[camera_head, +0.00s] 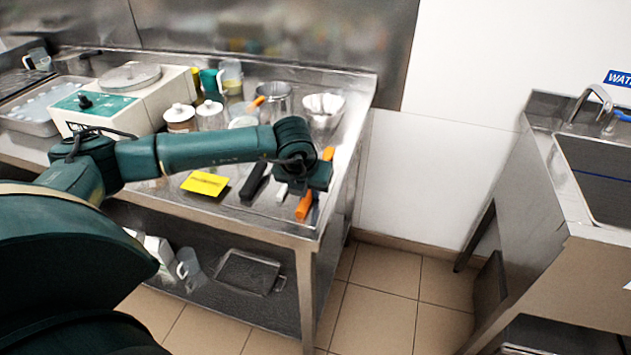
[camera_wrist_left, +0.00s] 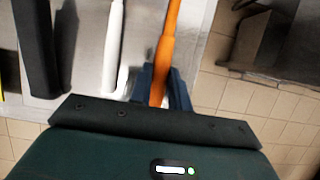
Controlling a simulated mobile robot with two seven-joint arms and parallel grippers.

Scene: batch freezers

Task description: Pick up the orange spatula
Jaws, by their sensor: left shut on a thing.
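The orange spatula (camera_head: 304,207) lies near the right end of the steel table, its handle crossing under my left gripper (camera_head: 313,188). In the left wrist view the orange handle (camera_wrist_left: 168,40) runs between the blue fingers of the left gripper (camera_wrist_left: 162,88), which is shut on it. The gripper body hides part of the spatula. I cannot tell whether the spatula is clear of the tabletop. My right gripper is not in view.
A white-handled tool (camera_head: 281,193) and a black-handled tool (camera_head: 254,182) lie just left of the spatula. A yellow card (camera_head: 205,183) lies further left. A sink (camera_head: 602,175) is at right, across open floor.

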